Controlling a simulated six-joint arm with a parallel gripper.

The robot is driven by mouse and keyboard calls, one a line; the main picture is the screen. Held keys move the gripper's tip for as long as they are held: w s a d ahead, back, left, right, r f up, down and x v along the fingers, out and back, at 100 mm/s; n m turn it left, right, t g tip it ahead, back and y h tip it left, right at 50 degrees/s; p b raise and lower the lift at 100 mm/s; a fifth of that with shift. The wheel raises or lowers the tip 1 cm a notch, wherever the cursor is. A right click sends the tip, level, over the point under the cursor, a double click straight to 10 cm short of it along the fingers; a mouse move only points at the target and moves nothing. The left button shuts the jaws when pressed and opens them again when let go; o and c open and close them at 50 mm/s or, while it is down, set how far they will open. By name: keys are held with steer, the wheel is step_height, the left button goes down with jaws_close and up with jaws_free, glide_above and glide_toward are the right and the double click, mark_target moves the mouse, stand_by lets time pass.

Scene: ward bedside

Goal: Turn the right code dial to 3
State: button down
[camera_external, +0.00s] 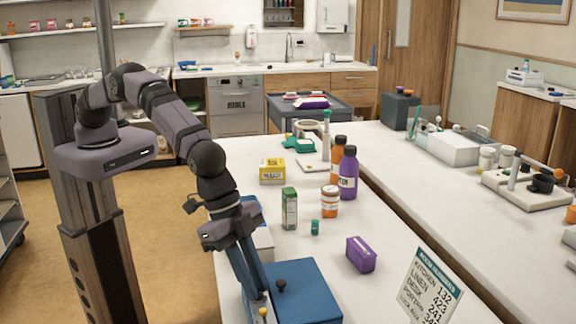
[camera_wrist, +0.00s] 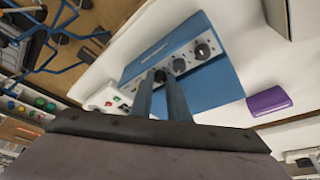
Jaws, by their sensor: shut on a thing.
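A blue box (camera_external: 312,295) stands on the near end of the white table, with a dark knob on its top. In the wrist view the blue box (camera_wrist: 215,88) shows a pale panel with a row of dark round dials. One dial (camera_wrist: 202,50) is at the picture's right end, another dial (camera_wrist: 179,65) is in the middle. My gripper (camera_wrist: 160,77) is shut on the dial at the picture's left end, which its two blue fingers partly hide. My gripper (camera_external: 258,296) also shows at the box's left side in the external view. The dial numbers are too small to read.
A purple box (camera_external: 361,254) lies right of the blue box, also seen in the wrist view (camera_wrist: 268,101). A sign (camera_external: 430,287) stands at the front right.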

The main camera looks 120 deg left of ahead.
steer(key=m+b, duration=0.1)
steer(key=m+h+b, duration=0.1)
steer(key=m, duration=0.1)
steer(key=m+h+b, duration=0.1)
steer(key=m, duration=0.1)
steer(key=shift+w+a+f+g, duration=0.15)
steer(key=shift+a+g, duration=0.15)
steer(key=shift+a, duration=0.05)
steer(key=m+h, duration=0.1)
steer(key=m, duration=0.2)
steer(key=shift+r+g, duration=0.2)
steer(key=shift+g, duration=0.2)
steer(key=shift+w+a+m, duration=0.1)
steer(key=shift+a+m, duration=0.05)
steer(key=shift+m, duration=0.75)
steer(key=shift+m+g, duration=0.4)
steer(key=c, duration=2)
jaws_free()
steer(key=shift+n, duration=0.3)
